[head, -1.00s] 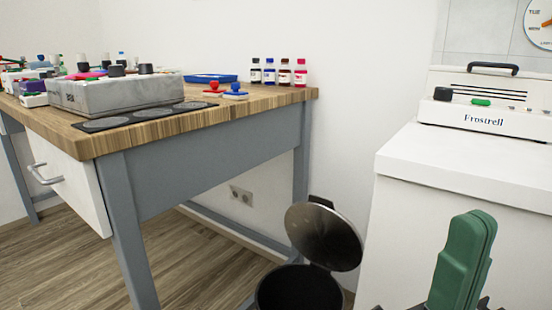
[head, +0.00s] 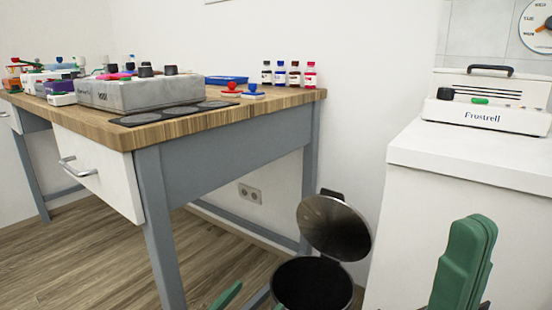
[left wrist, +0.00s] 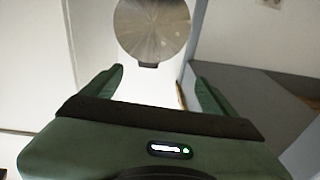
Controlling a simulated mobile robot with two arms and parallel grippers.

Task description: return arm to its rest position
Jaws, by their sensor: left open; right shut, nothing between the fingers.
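My right gripper (head: 474,235) stands upright at the lower right of the head view, in front of the white cabinet. Its green fingers are together and hold nothing. Most of both arms is out of view.
An open bin (head: 312,284) with a raised round lid (head: 334,228) stands between the wooden-topped table (head: 215,117) and the white cabinet (head: 440,230). The lid (left wrist: 152,30) also shows in the left wrist view. Bottles, stamps and a grey device crowd the table. A Frostrell appliance (head: 485,108) sits on the cabinet.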

